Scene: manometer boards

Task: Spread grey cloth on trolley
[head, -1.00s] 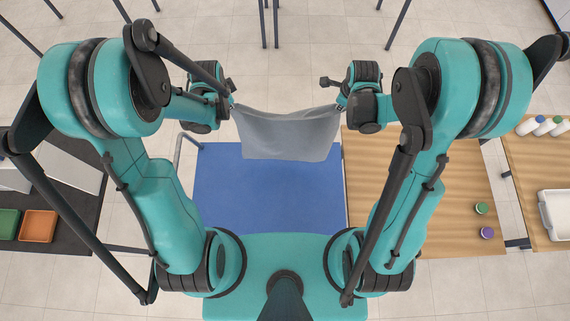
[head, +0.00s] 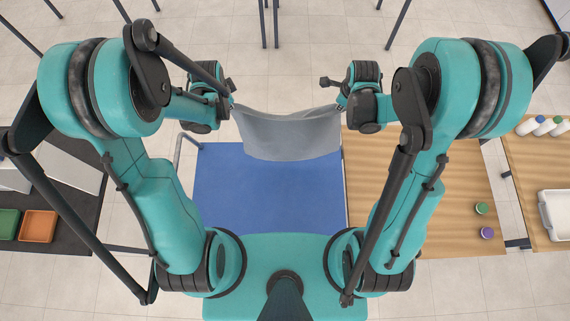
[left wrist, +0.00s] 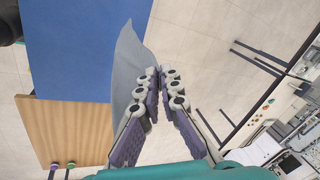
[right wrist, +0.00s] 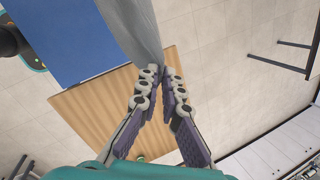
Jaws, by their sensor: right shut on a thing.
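The grey cloth (head: 290,136) hangs between my two grippers, its top edge sagging in the middle. My left gripper (head: 232,102) is shut on its left corner, and my right gripper (head: 340,105) is shut on its right corner. In the left wrist view the cloth (left wrist: 127,70) runs up to the fingertips of the left gripper (left wrist: 158,72). In the right wrist view the cloth (right wrist: 138,30) reaches the fingertips of the right gripper (right wrist: 165,72). The trolley (head: 265,195) has a bare blue top. The cloth hangs over its far edge in the head view.
A wooden table (head: 440,190) stands close to the right of the trolley, with a green and a purple round thing on it. A second table at far right holds white bottles (head: 540,126) and a white tray (head: 555,212). A dark table with bins (head: 38,225) is at left.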

